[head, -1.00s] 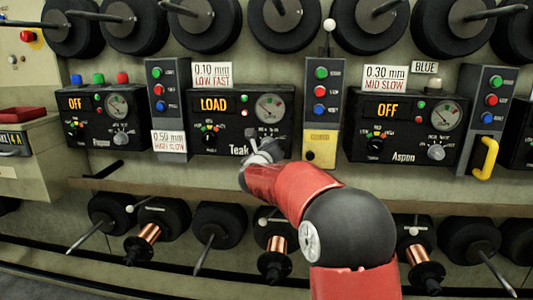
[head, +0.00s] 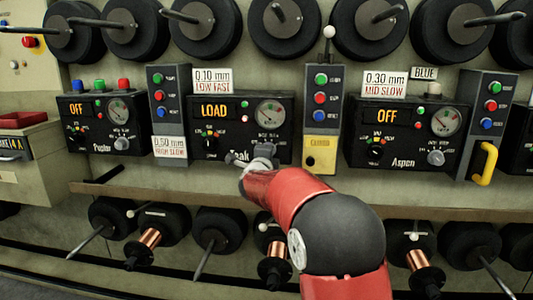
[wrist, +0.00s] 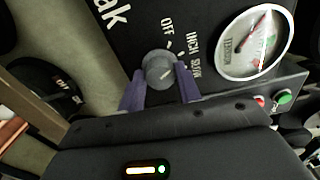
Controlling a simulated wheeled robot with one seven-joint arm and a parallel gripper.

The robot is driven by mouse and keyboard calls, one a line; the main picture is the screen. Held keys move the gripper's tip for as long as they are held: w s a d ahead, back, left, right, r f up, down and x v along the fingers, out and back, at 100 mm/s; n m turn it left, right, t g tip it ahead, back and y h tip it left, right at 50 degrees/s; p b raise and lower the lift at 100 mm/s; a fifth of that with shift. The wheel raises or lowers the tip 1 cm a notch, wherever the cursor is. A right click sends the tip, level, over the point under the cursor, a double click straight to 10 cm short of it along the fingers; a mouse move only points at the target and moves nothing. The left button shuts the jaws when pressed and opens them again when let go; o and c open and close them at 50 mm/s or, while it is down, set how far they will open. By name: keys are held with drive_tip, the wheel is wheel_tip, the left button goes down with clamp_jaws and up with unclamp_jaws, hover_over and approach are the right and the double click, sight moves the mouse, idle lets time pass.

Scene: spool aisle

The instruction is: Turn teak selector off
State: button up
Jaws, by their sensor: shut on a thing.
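The black Teak panel (head: 212,134) stands in the middle of the head view, with its display (head: 214,111) lit LOAD. In the head view my gripper (head: 256,160) is at the lower right of the Teak panel and largely covers the selector. A pale mark shows on the knob's face; which setting it points to is not clear.
The Teak gauge (head: 270,112) sits just above the selector. A button column with a yellow plate (head: 320,152) stands close to the right. The Aspen panel (head: 400,145) reads OFF. A ledge (head: 130,188) and spools lie below.

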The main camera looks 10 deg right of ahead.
drive_tip(key=shift+f+n+p, duration=0.1)
drive_tip(key=shift+n+p, duration=0.6)
drive_tip(key=shift+n, duration=1.6)
drive_tip(key=o, duration=1)
drive_tip(key=b+v, duration=0.1)
drive_tip(key=v, duration=0.6)
drive_tip(key=shift+s+a, duration=0.15)
drive_tip(key=shift+s, duration=0.2)
